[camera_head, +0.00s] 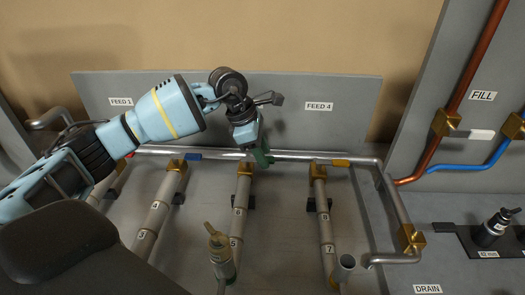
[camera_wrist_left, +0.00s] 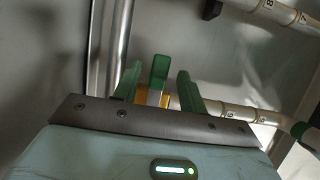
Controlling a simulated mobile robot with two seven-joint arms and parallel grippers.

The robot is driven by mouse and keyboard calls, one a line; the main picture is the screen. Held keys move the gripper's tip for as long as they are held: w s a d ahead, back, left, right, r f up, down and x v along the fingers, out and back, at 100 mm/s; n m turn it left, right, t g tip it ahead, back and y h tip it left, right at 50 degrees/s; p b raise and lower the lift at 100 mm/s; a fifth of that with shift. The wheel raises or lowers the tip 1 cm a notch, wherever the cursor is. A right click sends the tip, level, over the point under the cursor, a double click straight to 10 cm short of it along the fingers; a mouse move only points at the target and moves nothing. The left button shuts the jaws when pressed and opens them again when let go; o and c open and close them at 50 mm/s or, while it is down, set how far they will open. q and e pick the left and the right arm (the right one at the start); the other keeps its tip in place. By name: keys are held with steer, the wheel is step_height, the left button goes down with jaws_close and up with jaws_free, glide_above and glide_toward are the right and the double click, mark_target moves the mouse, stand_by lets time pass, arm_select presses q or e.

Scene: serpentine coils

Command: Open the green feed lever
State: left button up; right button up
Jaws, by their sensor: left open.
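The green feed lever (camera_wrist_left: 159,70) stands between the two green fingers of my left gripper (camera_wrist_left: 158,88) in the left wrist view, with a brass valve body (camera_wrist_left: 167,101) just behind it. The fingers are apart, with a visible gap on each side of the lever. In the head view, my left gripper (camera_head: 259,156) reaches down to the horizontal pipe above the pipe marked 6. Green shows there, but I cannot separate lever from fingers. My right gripper is in neither view.
A blue lever (camera_head: 193,156) and an orange lever (camera_head: 341,163) lie along the grey manifold pipe (camera_head: 295,156) on either side. The grey back panel (camera_head: 345,100) rises behind. A copper pipe (camera_head: 470,70) runs at right.

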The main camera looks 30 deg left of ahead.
arm_select(q)
steer(key=shift+c, duration=0.3)
jaws_close()
